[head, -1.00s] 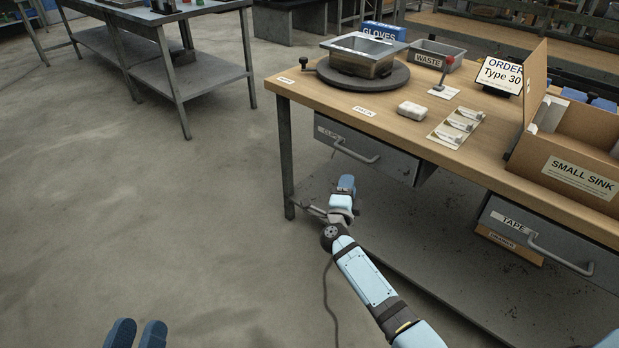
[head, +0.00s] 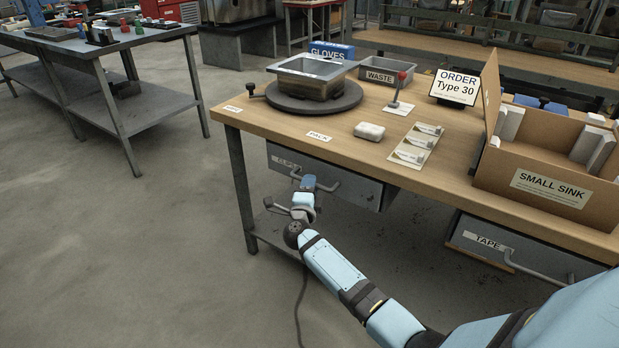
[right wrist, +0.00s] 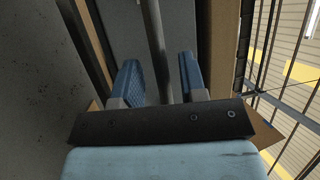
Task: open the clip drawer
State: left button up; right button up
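The clip drawer (head: 357,189) is a grey drawer under the left part of the wooden bench. Its label, partly legible as CLIPS, is near its left end, and it looks shut. Its bar handle (head: 331,187) is partly hidden by my right gripper (head: 309,182), which is at the drawer front. In the right wrist view the blue fingers of my right gripper (right wrist: 160,80) are apart, with the grey handle bar (right wrist: 157,40) running between them. Whether a finger touches the bar I cannot tell. My left gripper is out of view.
The bench top (head: 290,133) holds a sink on a turntable (head: 320,100), a waste bin, a clip card and a small sink box (head: 548,190). A tape drawer (head: 470,242) is under the right part. Open floor lies to the left.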

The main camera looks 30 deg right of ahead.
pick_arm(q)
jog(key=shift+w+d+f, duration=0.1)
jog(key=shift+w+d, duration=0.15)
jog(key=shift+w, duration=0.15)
pick_arm(e)
jog(key=shift+w+d+r, duration=0.2)
jog(key=shift+w+d, duration=0.3)
jog(key=shift+c, duration=0.5)
grip_shut()
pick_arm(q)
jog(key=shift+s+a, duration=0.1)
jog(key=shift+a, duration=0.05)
